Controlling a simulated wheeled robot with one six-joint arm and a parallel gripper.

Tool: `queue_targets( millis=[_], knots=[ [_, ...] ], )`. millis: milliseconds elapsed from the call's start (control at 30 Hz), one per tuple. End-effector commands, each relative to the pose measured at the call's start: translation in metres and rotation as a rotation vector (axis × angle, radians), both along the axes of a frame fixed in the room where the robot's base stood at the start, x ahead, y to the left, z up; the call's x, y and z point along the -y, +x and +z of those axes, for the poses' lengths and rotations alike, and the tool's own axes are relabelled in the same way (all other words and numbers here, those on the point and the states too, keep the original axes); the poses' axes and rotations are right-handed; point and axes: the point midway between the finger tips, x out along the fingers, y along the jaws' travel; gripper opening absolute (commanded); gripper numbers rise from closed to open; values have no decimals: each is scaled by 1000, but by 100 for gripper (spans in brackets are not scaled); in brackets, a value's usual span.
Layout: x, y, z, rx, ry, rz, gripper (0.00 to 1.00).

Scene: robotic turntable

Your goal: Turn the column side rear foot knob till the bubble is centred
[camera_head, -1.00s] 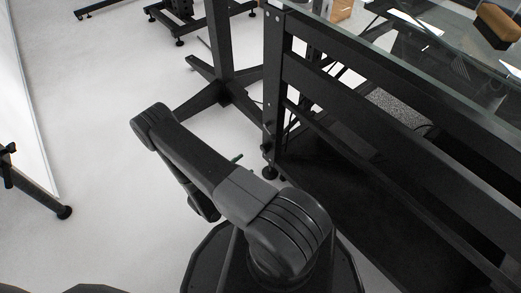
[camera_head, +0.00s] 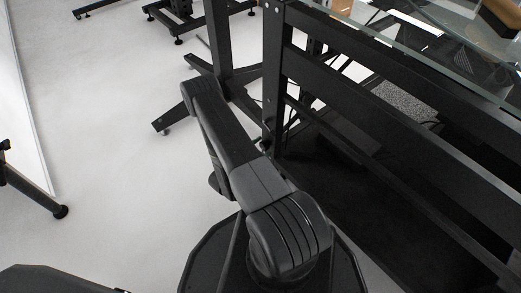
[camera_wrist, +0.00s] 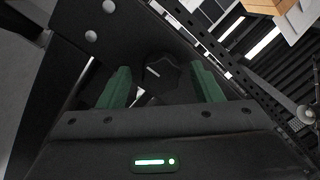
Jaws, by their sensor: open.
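In the wrist view a dark, lobed foot knob (camera_wrist: 165,76) with a short white mark sits between the two green fingers of my gripper (camera_wrist: 163,86). The fingers are apart, one on each side of the knob, with a visible gap on the left and a smaller one on the right. I cannot tell whether they reach its full depth. In the head view my arm hides the knob and my gripper at the foot of the black frame's near corner post (camera_head: 272,75). No bubble level can be made out.
The black frame with its rails (camera_head: 390,125) and glass top (camera_head: 420,45) fills the right. A column stand (camera_head: 218,40) with spread feet is just behind my arm. A white panel (camera_head: 20,110) and a black foot (camera_head: 60,211) are at the left. The grey floor between is clear.

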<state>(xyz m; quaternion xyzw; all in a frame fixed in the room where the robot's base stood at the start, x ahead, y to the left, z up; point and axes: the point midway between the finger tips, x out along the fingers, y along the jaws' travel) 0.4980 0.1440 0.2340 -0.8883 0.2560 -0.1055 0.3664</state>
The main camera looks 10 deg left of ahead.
Motion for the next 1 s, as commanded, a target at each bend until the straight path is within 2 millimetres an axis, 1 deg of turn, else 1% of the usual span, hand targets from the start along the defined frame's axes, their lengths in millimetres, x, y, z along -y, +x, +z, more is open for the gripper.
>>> queue_targets(
  millis=[233,300,367,400,467,767,1000],
  knots=[
    [0,0,0,0,0,0,59],
    [0,0,0,0,0,0,45],
    [0,0,0,0,0,0,34],
    [0,0,0,0,0,0,26],
    [0,0,0,0,0,0,15],
    [0,0,-1,18,23,0,15],
    [0,1,-2,95,121,0,15]
  ],
)
